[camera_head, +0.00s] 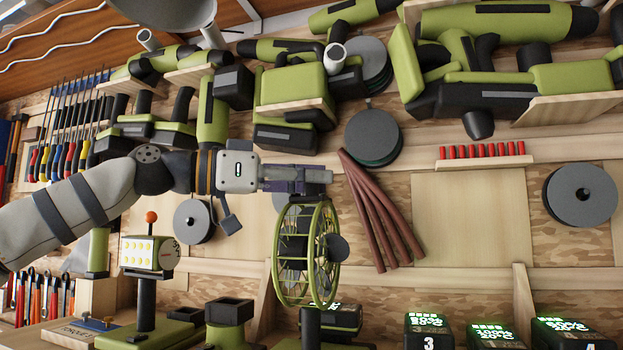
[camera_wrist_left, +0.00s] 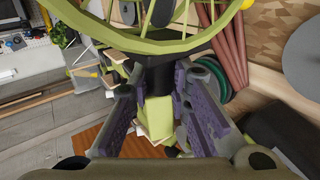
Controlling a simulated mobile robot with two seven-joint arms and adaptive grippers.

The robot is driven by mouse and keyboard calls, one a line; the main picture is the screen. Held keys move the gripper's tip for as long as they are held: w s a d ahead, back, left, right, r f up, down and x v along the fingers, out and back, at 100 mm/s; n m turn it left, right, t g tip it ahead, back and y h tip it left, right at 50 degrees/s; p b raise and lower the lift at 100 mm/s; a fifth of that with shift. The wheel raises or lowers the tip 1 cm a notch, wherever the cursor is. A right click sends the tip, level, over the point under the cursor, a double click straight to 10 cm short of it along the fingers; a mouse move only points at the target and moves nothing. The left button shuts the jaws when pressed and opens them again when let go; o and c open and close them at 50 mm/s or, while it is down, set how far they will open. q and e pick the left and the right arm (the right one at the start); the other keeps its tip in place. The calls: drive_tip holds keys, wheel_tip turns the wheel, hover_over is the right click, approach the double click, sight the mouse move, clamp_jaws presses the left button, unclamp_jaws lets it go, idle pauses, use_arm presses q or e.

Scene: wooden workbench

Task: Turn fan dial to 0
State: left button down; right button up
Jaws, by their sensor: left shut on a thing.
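The fan (camera_head: 306,255), with a round green wire cage and a dark hub, stands upright in the middle of the head view. Its green cage rim (camera_wrist_left: 150,45) crosses the top of the left wrist view. My left gripper (camera_head: 318,180) is at the top of the cage in the head view. In the wrist view its purple fingers (camera_wrist_left: 160,85) stand either side of a dark part of the fan, with a pale green block beyond. It is shut on that part; I cannot tell whether this is the dial. No dial setting is readable on the fan. My right gripper is not in view.
Brown rods (camera_head: 378,215) hang close on the right. Black chargers with green lights (camera_head: 490,335) line the bottom right. Green tools (camera_head: 290,85) hang above.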

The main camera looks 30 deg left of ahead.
use_arm(q)
drive_tip(key=n+t+y, duration=0.1)
drive_tip(key=n+y, duration=0.1)
drive_tip(key=y, duration=0.1)
drive_tip(key=n+t+y, duration=0.2)
drive_tip(key=y, duration=0.1)
drive_tip(key=shift+d, duration=0.15)
drive_tip(key=n+y, duration=0.3)
drive_tip(key=y, duration=0.1)
drive_tip(key=n+t+y, duration=0.1)
drive_tip(key=n+y, duration=0.1)
drive_tip(key=y, duration=0.2)
drive_tip(key=shift+f+n+y, duration=0.1)
drive_tip(key=shift+n+y, duration=0.3)
drive_tip(key=n+g+y, duration=0.1)
drive_tip(key=n+y, duration=0.1)
drive_tip(key=y, duration=0.2)
drive_tip(key=n+g+y, duration=0.2)
drive_tip(key=n+y, duration=0.1)
drive_tip(key=shift+w+n+g+y, duration=0.1)
drive_tip(key=shift+n+g+y, duration=0.2)
drive_tip(key=shift+y, duration=0.1)
drive_tip(key=n+g+y, duration=0.5)
drive_tip(key=g, duration=0.1)
drive_tip(key=shift+f+n+g, duration=0.2)
drive_tip(key=shift+n+g, duration=0.1)
drive_tip(key=shift+g, duration=0.1)
